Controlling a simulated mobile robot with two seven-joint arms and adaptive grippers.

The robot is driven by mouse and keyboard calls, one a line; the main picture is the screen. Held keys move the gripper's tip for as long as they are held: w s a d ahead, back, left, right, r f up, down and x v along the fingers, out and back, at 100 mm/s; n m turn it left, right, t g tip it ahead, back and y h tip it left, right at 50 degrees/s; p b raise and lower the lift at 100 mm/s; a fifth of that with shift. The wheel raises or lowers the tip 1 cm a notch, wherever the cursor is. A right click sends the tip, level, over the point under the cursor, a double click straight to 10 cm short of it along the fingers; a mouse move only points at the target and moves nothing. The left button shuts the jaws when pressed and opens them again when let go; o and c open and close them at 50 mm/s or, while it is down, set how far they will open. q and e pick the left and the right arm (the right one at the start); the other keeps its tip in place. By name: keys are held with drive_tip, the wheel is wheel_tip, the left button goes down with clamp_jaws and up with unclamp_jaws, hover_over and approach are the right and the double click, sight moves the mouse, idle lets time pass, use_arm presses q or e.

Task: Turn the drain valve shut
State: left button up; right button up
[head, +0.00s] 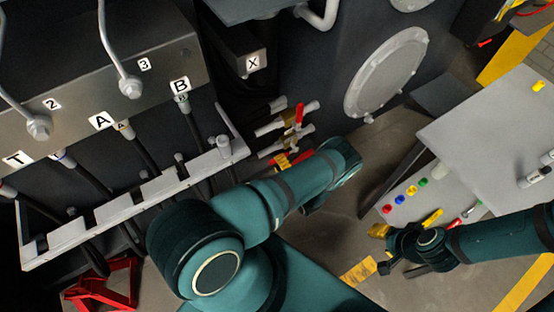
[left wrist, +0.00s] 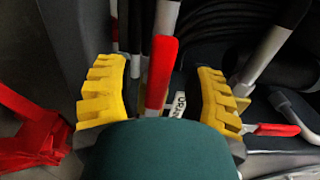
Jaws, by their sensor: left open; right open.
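Two valves with red lever handles sit on pipes below the X block in the head view. The upper red handle (head: 299,114) is clear of my arm; the lower is partly hidden near my left wrist. My left gripper (left wrist: 160,74) is open, its yellow fingers on either side of a red handle (left wrist: 161,76) in the left wrist view. Contact cannot be told. A second red handle (left wrist: 276,129) lies right of the fingers. A white label (left wrist: 177,105) behind the nearer handle is too small to read. My right gripper (head: 378,249) is open and empty, low over the floor.
The hose rack (head: 130,205) and hoses stand left of my left arm. A round cover (head: 387,73) is on the dark wall. A grey table (head: 490,130) with coloured caps (head: 411,191) is at the right. A red stand (head: 105,285) is at lower left.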

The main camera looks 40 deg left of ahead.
use_arm(q)
drive_tip(key=shift+x, duration=0.85)
drive_tip(key=shift+o, duration=0.2)
clamp_jaws()
